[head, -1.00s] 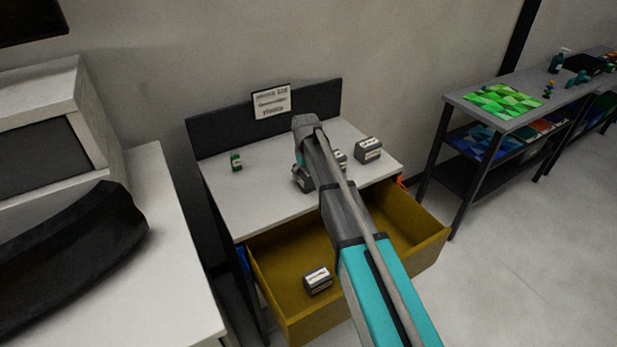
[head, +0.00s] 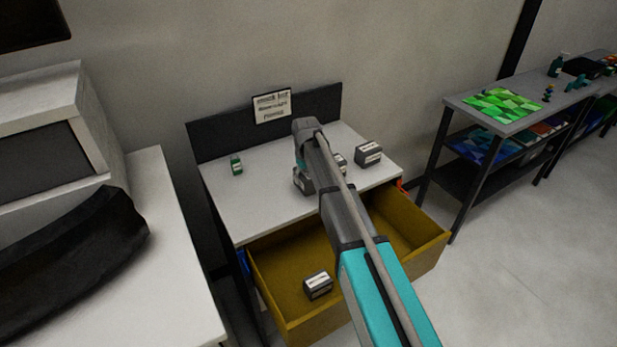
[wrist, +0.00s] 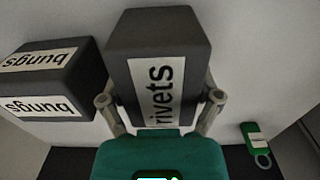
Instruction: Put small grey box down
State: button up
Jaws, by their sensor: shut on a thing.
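A small grey box labelled "rivets" (wrist: 150,75) sits between the two fingers of my gripper (wrist: 161,98) in the wrist view. My gripper is shut on it. In the head view the grey box (head: 303,184) shows partly below the end of my arm, over the white tabletop (head: 260,205). My arm hides much of it there. I cannot tell whether its underside touches the tabletop.
A grey "bungs" box (wrist: 45,78) is close beside the held box. Another grey box (head: 369,153) stands at the table's right. The open yellow drawer (head: 275,265) below holds a grey box (head: 318,285).

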jog(key=shift+r+p, duration=0.55)
jog(key=shift+r, duration=0.15)
jog(key=s+r+p, duration=1.1)
jog(key=s, duration=0.3)
jog(key=shift+a, duration=0.2)
notch_tip(320, 180, down, 6)
jog(key=b, duration=0.6)
jog(key=shift+f, duration=0.2)
jog(key=shift+s, duration=0.25)
